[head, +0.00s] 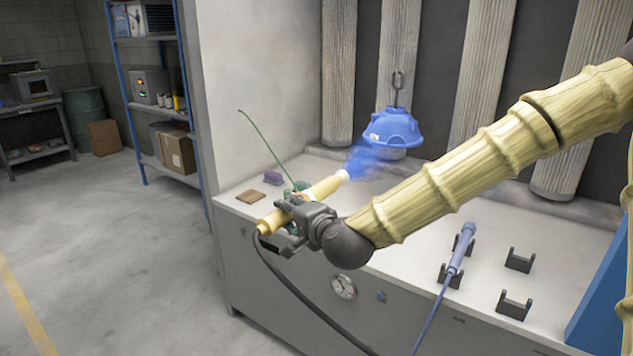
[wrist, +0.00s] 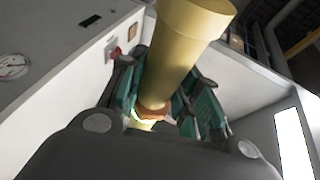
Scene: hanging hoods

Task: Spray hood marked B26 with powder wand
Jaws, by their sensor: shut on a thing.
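A blue dome-shaped hood (head: 392,127) hangs from a dark hook over the booth counter. It has a small white tag on its left side, too small to read. My gripper (head: 292,212) is shut on a yellow powder wand (head: 322,188), whose pale tip points up and right at the hood. Blue powder (head: 362,158) sprays from the tip onto the hood's lower left side. The wrist view shows the yellow wand (wrist: 185,50) between the green finger pads. The tip is a short gap from the hood.
A second, blue-grey wand (head: 460,250) rests in a dark cradle on the counter (head: 405,225). Empty cradles (head: 518,262) stand to its right. A black hose trails from my wand.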

